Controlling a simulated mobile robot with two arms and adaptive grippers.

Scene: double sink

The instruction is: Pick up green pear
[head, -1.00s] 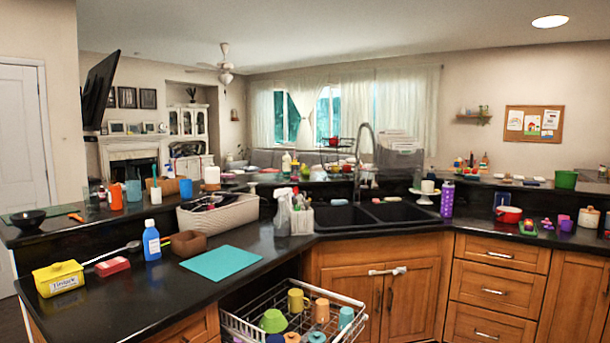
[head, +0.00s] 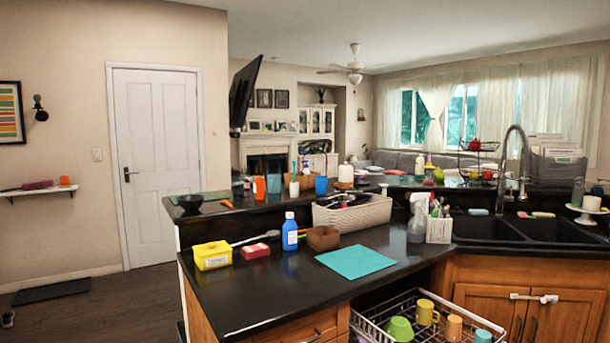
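I cannot make out a green pear for certain. A small yellow-green thing (head: 438,174) sits on the raised back counter, right of the middle in the head view, too small to tell whether it is a pear. A dark tiered stand (head: 480,160) with a red item on top stands to its right. Neither of my grippers shows in the head view.
A double sink (head: 480,228) is at right. A pulled-out dish rack (head: 372,326) holds cups. Floor is open at left.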

